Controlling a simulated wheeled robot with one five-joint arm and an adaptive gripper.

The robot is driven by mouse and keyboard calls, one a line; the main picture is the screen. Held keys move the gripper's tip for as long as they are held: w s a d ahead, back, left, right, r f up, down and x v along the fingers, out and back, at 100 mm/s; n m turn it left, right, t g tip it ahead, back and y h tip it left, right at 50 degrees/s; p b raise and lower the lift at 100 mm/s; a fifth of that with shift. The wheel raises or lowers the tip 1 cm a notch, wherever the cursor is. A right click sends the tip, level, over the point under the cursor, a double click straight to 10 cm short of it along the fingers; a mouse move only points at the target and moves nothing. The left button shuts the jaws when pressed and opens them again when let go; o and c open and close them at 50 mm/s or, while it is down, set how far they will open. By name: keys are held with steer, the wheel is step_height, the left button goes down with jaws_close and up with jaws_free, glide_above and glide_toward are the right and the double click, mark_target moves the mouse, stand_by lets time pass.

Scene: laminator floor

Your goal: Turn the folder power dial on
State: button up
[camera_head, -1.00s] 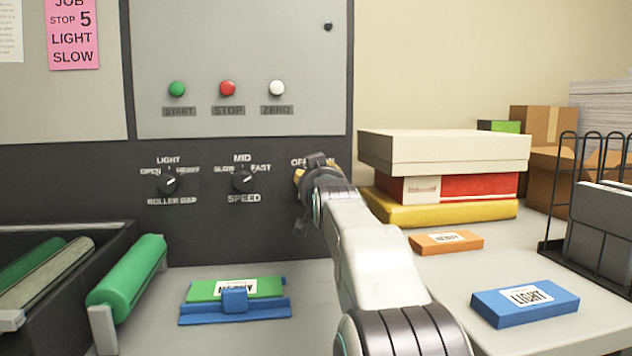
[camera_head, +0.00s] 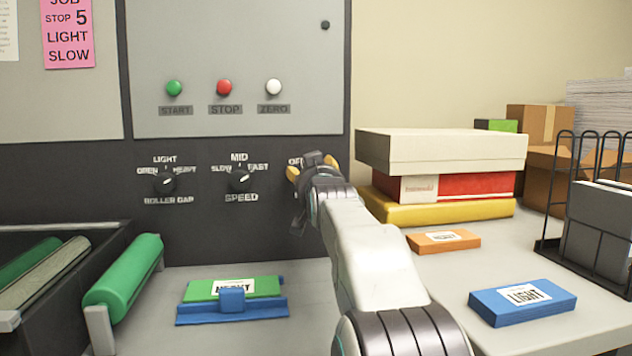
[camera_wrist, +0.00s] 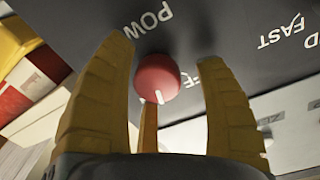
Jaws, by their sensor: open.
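The folder power dial (camera_wrist: 157,78) is a round red knob with a white pointer line, on the dark panel in the wrist view. Parts of the letters "POW" and "FF" show beside it. My gripper (camera_wrist: 170,60) is open, its yellow fingers spread to either side of the dial; I cannot tell whether they touch it. In the head view my gripper (camera_head: 313,170) is at the right end of the panel and hides the dial and most of its label.
The speed dial (camera_head: 241,179) and roller gap dial (camera_head: 166,181) sit left on the same panel. Green, red and white buttons (camera_head: 225,87) are above. Stacked boxes (camera_head: 440,152) stand close to the right of my gripper. A green pack (camera_head: 215,287) lies below.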

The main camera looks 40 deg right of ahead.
steer(key=v, duration=1.1)
steer(key=shift+s+a, duration=0.15)
steer(key=shift+s, duration=0.1)
steer(key=shift+r, duration=0.15)
